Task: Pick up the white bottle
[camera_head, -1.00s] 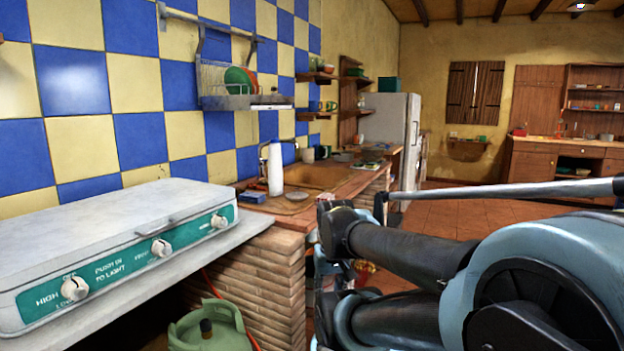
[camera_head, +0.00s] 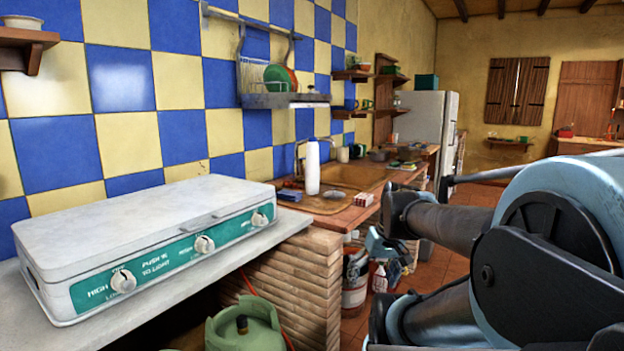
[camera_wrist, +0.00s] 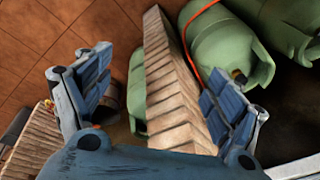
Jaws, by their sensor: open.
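A tall white cylinder (camera_head: 312,168), which looks like the white bottle, stands upright on the wooden counter (camera_head: 345,215) beside the sink. A smaller white bottle (camera_head: 380,279) with a reddish mark stands low beyond the brick support, partly behind my arm. In the wrist view my gripper (camera_wrist: 155,85) is open and empty, its two blue-grey fingers wide apart above a brick wall top (camera_wrist: 165,75). Neither white thing is clear between the fingers. In the head view my arm fills the right side.
A white stove (camera_head: 150,235) with green front stands on the left counter. A green gas cylinder (camera_head: 243,328) is below it, also in the wrist view (camera_wrist: 228,48). A red-and-white box (camera_head: 363,199) lies near the cylinder. A dish rack (camera_head: 285,100) hangs above. Tiled floor is open beyond.

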